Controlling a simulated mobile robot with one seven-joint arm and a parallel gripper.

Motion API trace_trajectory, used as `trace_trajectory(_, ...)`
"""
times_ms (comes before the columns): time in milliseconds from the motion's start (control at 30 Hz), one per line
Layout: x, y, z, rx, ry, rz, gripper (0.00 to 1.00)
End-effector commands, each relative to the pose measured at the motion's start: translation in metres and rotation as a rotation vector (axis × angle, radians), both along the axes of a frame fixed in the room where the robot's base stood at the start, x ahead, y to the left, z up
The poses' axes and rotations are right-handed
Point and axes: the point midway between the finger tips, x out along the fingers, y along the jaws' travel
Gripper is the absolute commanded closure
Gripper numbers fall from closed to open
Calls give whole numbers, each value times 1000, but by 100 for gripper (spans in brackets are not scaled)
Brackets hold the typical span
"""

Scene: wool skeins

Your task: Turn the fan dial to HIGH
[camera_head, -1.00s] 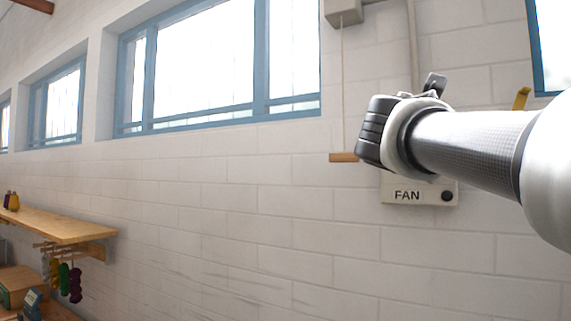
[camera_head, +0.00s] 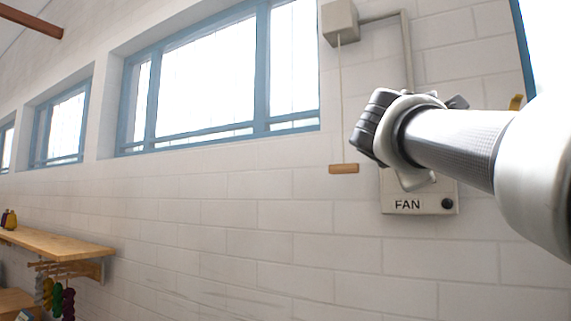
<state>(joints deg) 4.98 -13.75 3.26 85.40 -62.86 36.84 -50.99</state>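The fan control box (camera_head: 391,206) is a pale panel on the white block wall, marked FAN, with a small dark round knob or button at its lower right. My gripper (camera_head: 385,135) is in front of the upper part of this box, and my wrist and forearm reach in from the right. The dial itself is not visible; my gripper and wrist cover the upper part of the panel. The fingertips point away from the camera and are hidden, so I cannot tell whether they touch anything.
A cord with a wooden pull handle (camera_head: 343,169) hangs just left of my gripper from a grey box (camera_head: 340,22). A conduit (camera_head: 409,50) runs down to the panel. A wooden shelf (camera_head: 50,243) with hanging skeins (camera_head: 57,298) is at lower left. The wall between is clear.

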Motion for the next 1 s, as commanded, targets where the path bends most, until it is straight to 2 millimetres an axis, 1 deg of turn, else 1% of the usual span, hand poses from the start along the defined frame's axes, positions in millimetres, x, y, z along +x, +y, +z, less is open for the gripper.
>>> trace_trajectory(333,0,0,2,1,-7,2,88)
trace_trajectory(367,0,0,3,1,-7,2,62)
trace_trajectory(433,0,0,2,1,-5,1,50)
trace_trajectory(467,0,0,2,1,-5,1,48)
trace_trajectory(1000,0,1,1,2,-2,1,48)
